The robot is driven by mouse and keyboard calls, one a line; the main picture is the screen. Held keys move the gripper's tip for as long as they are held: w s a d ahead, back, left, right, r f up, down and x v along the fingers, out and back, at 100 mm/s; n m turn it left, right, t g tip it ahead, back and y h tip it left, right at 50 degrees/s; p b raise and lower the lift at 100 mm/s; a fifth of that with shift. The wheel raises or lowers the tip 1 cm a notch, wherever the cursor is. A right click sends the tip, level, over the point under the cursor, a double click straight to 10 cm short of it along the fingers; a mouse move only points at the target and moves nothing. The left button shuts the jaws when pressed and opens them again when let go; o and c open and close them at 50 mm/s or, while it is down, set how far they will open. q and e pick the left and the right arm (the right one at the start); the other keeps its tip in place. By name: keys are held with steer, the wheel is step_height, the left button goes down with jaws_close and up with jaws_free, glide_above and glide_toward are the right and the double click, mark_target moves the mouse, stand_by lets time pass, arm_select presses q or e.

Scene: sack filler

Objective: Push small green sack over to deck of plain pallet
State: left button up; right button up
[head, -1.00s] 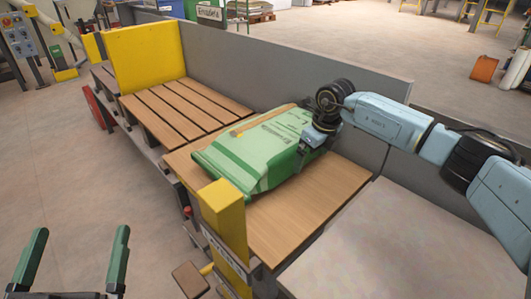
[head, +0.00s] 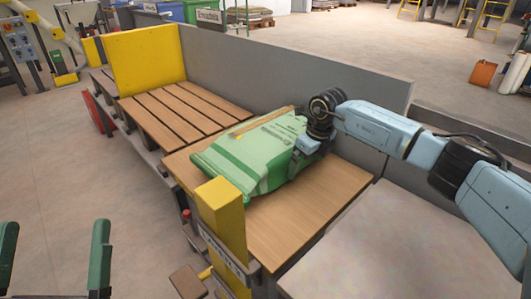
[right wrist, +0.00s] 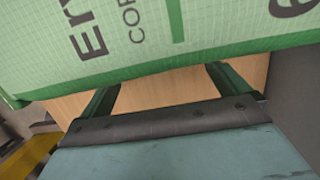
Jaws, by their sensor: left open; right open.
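The small green sack (head: 255,150) lies flat on a plain wooden board (head: 300,215), with a tan strip along its far edge. The slatted wooden deck of the pallet (head: 180,105) is beyond it to the left, and is bare. My right gripper (head: 302,155) is at the sack's right end. In the right wrist view, the open fingers of my right gripper (right wrist: 165,82) point at the printed sack (right wrist: 180,40); their tips are at or under its lower edge, contact unclear. My left gripper (head: 54,228) is open and empty, low at the left.
A yellow end panel (head: 146,68) stands at the deck's far left end. A grey wall (head: 300,75) runs along the back. A yellow post (head: 222,220) stands at the board's near corner. A grey surface (head: 370,245) lies to the right.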

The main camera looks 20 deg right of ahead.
steer(key=shift+w+a, duration=0.15)
steer(key=shift+w, duration=0.25)
steer(key=shift+s+d+r+p, duration=0.1)
steer(key=shift+s+d+p, duration=0.2)
steer(key=shift+s+p, duration=0.35)
steer(key=shift+s+d+r+p, duration=0.1)
steer(key=shift+s+d+p, duration=0.15)
steer(key=shift+s+p, duration=0.4)
step_height(320, 180, up, 13)
steer(key=p, duration=1)
steer(key=shift+s+p, duration=0.15)
steer(key=shift+p, duration=0.25)
steer(key=shift+r, duration=0.1)
